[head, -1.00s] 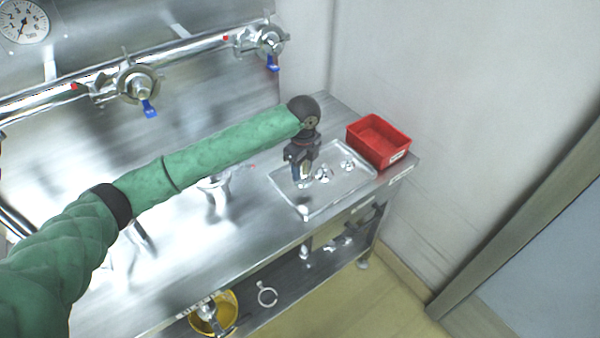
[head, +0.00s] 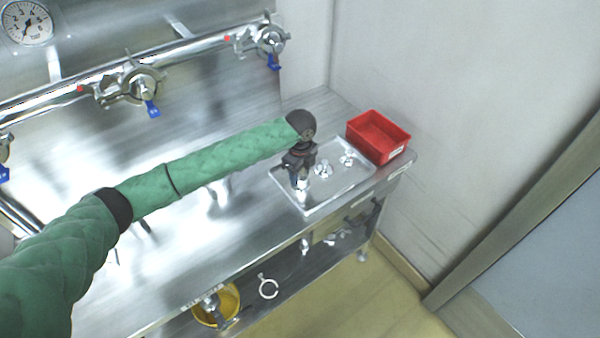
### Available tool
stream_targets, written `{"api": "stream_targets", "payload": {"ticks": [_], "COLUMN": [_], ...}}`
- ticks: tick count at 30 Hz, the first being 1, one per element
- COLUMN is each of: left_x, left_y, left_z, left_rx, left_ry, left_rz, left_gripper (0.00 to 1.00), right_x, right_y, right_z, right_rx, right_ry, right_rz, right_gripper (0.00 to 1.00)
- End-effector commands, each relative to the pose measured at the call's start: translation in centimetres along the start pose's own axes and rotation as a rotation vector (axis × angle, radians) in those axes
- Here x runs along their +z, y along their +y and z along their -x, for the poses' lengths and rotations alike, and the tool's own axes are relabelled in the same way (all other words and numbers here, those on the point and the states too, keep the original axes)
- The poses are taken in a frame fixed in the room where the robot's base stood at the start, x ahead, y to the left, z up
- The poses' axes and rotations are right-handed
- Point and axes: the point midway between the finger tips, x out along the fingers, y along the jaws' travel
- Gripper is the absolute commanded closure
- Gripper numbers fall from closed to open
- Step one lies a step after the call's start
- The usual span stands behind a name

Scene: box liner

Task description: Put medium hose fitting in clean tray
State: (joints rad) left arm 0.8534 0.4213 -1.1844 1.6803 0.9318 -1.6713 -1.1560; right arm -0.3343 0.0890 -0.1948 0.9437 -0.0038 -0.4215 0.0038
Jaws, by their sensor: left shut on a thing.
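The clear, shallow clean tray (head: 334,191) lies on the steel bench near its right end. Two small shiny metal fittings stand in it, one near the middle (head: 323,169) and one toward the back right (head: 347,158). My left gripper (head: 300,182) points down over the tray's left part. It is shut on a shiny metal hose fitting (head: 302,185), mostly hidden by the fingers. I cannot tell whether this fitting touches the tray floor. My right gripper is not in view.
A red bin (head: 378,137) stands at the bench's back right corner, beside the tray. A steel pipe with blue-handled valves (head: 140,86) runs along the back wall. The lower shelf holds a yellow bucket (head: 229,303), a ring clamp (head: 268,288) and several fittings.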

Motion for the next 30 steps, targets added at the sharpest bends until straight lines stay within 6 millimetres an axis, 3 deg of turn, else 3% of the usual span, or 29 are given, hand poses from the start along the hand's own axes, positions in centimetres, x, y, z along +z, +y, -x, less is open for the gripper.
{"api": "stream_targets", "payload": {"ticks": [1,4,18,21,30], "left_x": [0.0,0.0,0.0,0.0,0.0], "left_y": [0.0,0.0,-0.1,-0.1,-0.1], "left_z": [-0.1,-0.1,1.0,2.4,7.2], "left_rx": [0.001,0.0,-0.003,-0.004,-0.002], "left_ry": [0.0,0.0,-0.001,0.0,0.0], "left_rz": [0.0,0.0,-0.001,-0.002,-0.001], "left_gripper": [0.54,0.34,0.34,0.34,0.34], "right_x": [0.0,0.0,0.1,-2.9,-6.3], "right_y": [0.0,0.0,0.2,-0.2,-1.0], "right_z": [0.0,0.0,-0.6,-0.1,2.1], "right_rx": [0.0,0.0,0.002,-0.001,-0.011], "right_ry": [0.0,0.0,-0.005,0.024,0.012], "right_rz": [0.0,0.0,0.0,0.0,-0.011], "right_gripper": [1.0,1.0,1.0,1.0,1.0]}}
